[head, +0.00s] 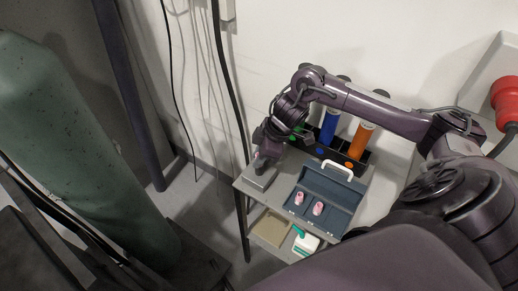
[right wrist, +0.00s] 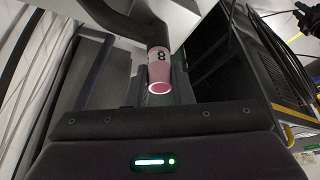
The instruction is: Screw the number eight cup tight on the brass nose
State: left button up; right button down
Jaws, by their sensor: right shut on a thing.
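The number eight cup (right wrist: 159,71) is pink with a white band marked 8 and shows in the right wrist view, its pale-rimmed open end toward the camera. My right gripper (head: 259,163) is shut on it at the left end of the grey table, by a grey block (head: 260,180). In the head view only a speck of pink shows at the jaws. I cannot make out the brass nose in either view, nor whether the cup touches it. My left gripper does not show in the head view.
Two other pink cups (head: 318,208) stand in an open blue-grey toolbox (head: 335,213) with a white handle. Behind it, a black rack (head: 354,165) holds a blue cylinder (head: 328,127) and an orange cylinder (head: 360,141). A large green cylinder (head: 75,150) fills the left.

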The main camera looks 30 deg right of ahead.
jog(key=shift+r+m+t+h+p, duration=0.1)
jog(key=shift+m+t+h+p, duration=0.3)
jog(key=shift+m+p, duration=1.1)
jog(key=shift+m+t+h+p, duration=0.3)
jog(key=shift+m+h+p, duration=0.2)
jog(key=shift+m+p, duration=0.95)
jog(key=shift+a+m+h, duration=0.1)
jog(key=shift+m+h, duration=0.3)
jog(key=shift+m, duration=0.65)
jog(key=shift+m+t+h, duration=0.3)
jog(key=shift+m+h, duration=0.1)
jog(key=shift+m, duration=0.5)
jog(key=m+h, duration=0.1)
jog(key=m, duration=0.2)
jog(key=shift+m+h, duration=0.5)
jog(key=shift+m, duration=0.5)
jog(key=c, duration=1.2)
grip_release()
